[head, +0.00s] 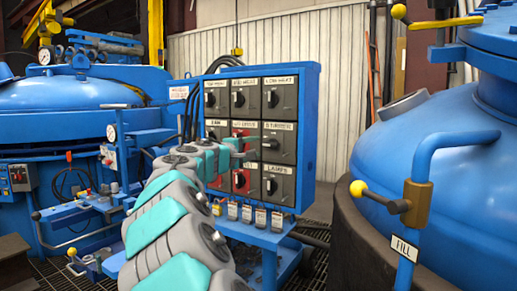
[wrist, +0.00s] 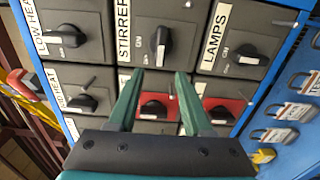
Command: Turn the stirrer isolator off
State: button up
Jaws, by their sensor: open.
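The stirrer isolator is a dark square switch (head: 279,143) in the right column, middle row of the blue panel in the head view. In the wrist view, which is turned sideways, it is the top middle switch (wrist: 157,47), with a STIRRER label on its left. Its black handle with a white mark points down in that view, across the line to the ON lettering at its left. My gripper (wrist: 160,74) is open and empty, its green fingertips below and either side of the handle in the picture, apart from it. In the head view my gripper (head: 245,150) is partly hidden.
The low heat switch (wrist: 68,36) and lamps switch (wrist: 245,45) flank the stirrer switch. Red-plated switches (wrist: 222,112) lie behind my fingers. Several padlocks (head: 247,213) hang below the panel. A large blue vessel (head: 440,160) stands close on the right.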

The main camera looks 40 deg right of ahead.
jog(key=shift+v, duration=2.05)
